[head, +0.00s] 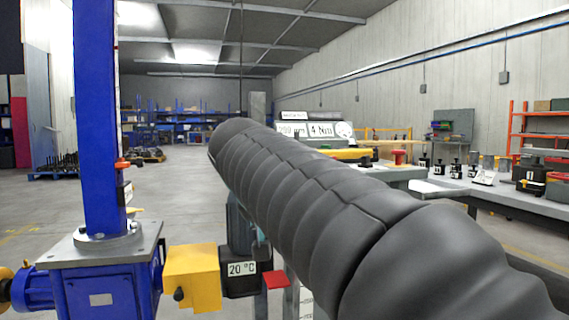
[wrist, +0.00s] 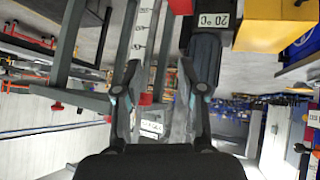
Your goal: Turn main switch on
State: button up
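No part is clearly labelled as the main switch, so I cannot tell which one it is. A red lever (head: 275,280) sticks out beside a dark box labelled 20 °C (head: 242,280) in the head view. The red lever (wrist: 180,6) and box (wrist: 215,20) appear upside down at the top of the wrist view. A red knob (head: 398,157) stands on the bench behind. My gripper (wrist: 160,75) is open in the wrist view, its two fingers well apart, with nothing seen held. The dark cylinder (wrist: 204,60) by the box lies close behind the right finger. My arm hides the gripper in the head view.
A blue screw jack (head: 100,270) with a tall blue column (head: 96,120) stands at left, joined to a yellow block (head: 192,275). A workbench (head: 525,200) with small devices runs along the right. The floor (head: 190,185) behind the jack is largely clear.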

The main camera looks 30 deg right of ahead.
jog(key=w+d+r+m+g+h+b, duration=0.1)
jog(key=w+d+r+m+h, duration=0.25)
jog(key=d+r, duration=0.35)
jog(key=w+d+r+m+g+h+b, duration=0.1)
jog(key=w+d+r+m+h, duration=0.2)
jog(key=w+d+r+m, duration=0.35)
jog(key=shift+n, duration=0.9)
jog(key=x, duration=1)
jog(key=shift+s+d+r, duration=0.2)
jog(key=shift+d+r, duration=0.05)
jog(key=shift+d, duration=0.25)
jog(key=shift+t, duration=0.4)
grip_shut()
